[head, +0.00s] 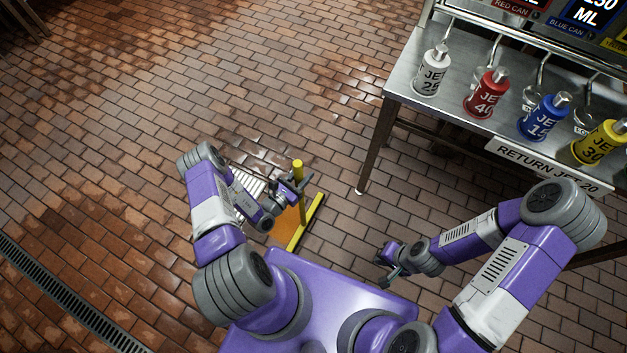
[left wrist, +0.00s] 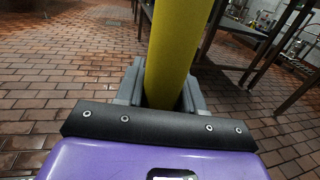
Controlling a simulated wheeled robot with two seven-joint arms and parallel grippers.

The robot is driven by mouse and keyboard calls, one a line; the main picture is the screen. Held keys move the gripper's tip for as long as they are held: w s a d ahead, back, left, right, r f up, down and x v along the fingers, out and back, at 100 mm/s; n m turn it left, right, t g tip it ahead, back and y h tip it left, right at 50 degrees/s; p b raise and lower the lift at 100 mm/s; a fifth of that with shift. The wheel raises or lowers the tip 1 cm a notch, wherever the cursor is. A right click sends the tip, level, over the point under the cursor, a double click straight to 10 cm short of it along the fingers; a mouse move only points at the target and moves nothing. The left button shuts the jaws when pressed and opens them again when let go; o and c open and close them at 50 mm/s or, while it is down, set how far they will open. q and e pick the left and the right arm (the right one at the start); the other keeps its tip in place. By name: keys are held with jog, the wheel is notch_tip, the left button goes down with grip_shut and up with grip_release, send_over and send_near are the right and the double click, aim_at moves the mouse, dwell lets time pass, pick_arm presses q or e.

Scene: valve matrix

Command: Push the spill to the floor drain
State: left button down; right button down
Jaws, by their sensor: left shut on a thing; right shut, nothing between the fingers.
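My left gripper (head: 296,188) is shut on the upright yellow pole (head: 298,168) of a squeegee. The left wrist view shows the yellow pole (left wrist: 178,50) standing between the gripper's fingers (left wrist: 162,95). The squeegee's yellow head bar (head: 312,212) lies low at the floor. The floor drain (head: 68,298) is a long dark grate at the lower left, well apart from the patch. My right gripper (head: 386,272) is shut and empty.
A steel bench (head: 402,88) stands at the upper right, with white (head: 431,72), red (head: 485,95), blue (head: 543,118) and yellow (head: 598,143) cans on it. Its front leg (head: 372,150) reaches the floor. Brick floor between the patch and the drain looks clear, with wet-looking shiny areas.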

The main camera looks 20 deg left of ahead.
pick_arm(q)
jog(key=w+a+b, duration=0.3)
jog(key=a, duration=2.7)
notch_tip(320, 180, up, 8)
jog(key=p, duration=0.5)
jog(key=shift+s+d, duration=0.15)
jog(key=shift+d, duration=0.05)
jog(key=shift+f, duration=0.1)
